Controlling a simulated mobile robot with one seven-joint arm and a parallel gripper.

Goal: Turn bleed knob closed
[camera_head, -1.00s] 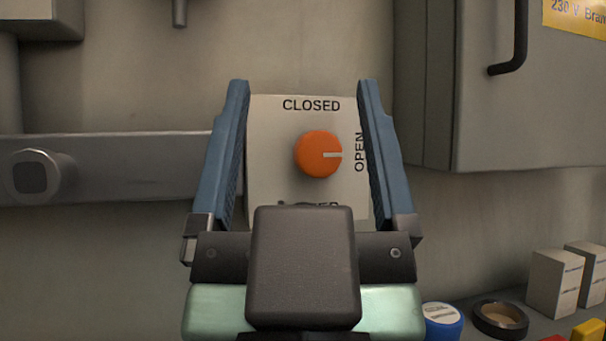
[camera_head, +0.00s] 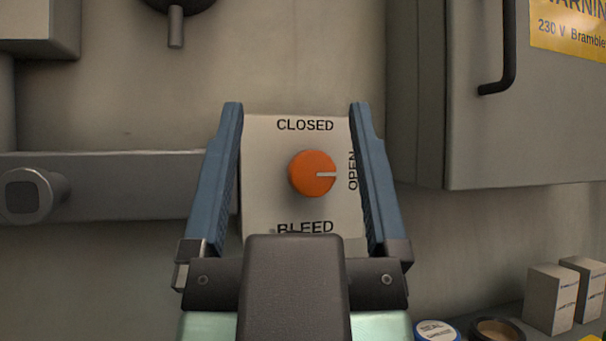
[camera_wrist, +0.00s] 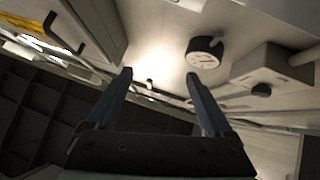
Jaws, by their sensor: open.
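The orange bleed knob (camera_head: 313,173) sits on a pale square plate (camera_head: 262,200) on the wall in the head view. The plate reads CLOSED at the top, OPEN at the right and BLEED at the bottom. How far the fingertips are from the wall is hard to tell. In the wrist view my gripper (camera_wrist: 160,75) shows open fingers; I cannot make out the knob there.
A grey cabinet (camera_head: 430,100) with a black handle (camera_head: 508,50) and yellow warning label stands at the right. A grey rail (camera_head: 120,190) runs left of the plate. White boxes (camera_head: 550,300) and a round blue-sided tin (camera_head: 437,332) sit at lower right. A round gauge (camera_wrist: 205,52) shows in the wrist view.

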